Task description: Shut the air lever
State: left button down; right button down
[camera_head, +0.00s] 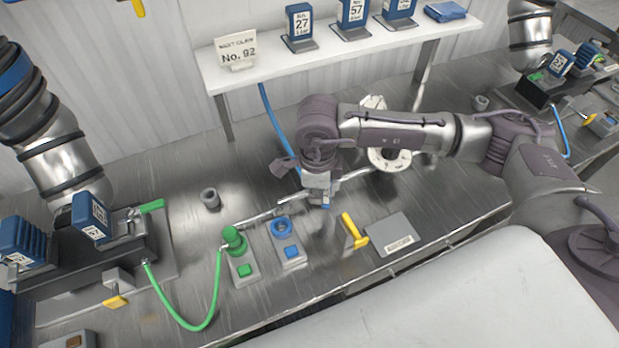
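I cannot tell for sure which handle is the air lever. A yellow lever (353,230) stands up from the table beside a grey labelled plate (393,236). A green lever handle (151,206) sits on the left dispensing station. My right gripper (322,200) points down over the table, up and left of the yellow lever and apart from it. My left gripper is not in view.
A green fitting (234,240) with a green hose (207,313) and a blue ring fitting (282,227) stand left of the yellow lever. A white round dial (388,158) lies behind my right arm. A shelf (262,72) with blue-framed signs runs along the back.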

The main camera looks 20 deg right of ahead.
jog(key=shift+s+d+r, duration=0.1)
jog(key=shift+s+d, duration=0.15)
jog(key=shift+d, duration=0.25)
jog(key=shift+s+d, duration=0.25)
jog(key=shift+d, duration=0.2)
jog(key=r+p, duration=0.1)
jog(key=r, duration=0.3)
jog(key=r+p, duration=0.1)
jog(key=r, duration=0.2)
jog(key=shift+s+d+p, duration=0.15)
jog(key=shift+s+p, duration=0.15)
dwell(0.5)
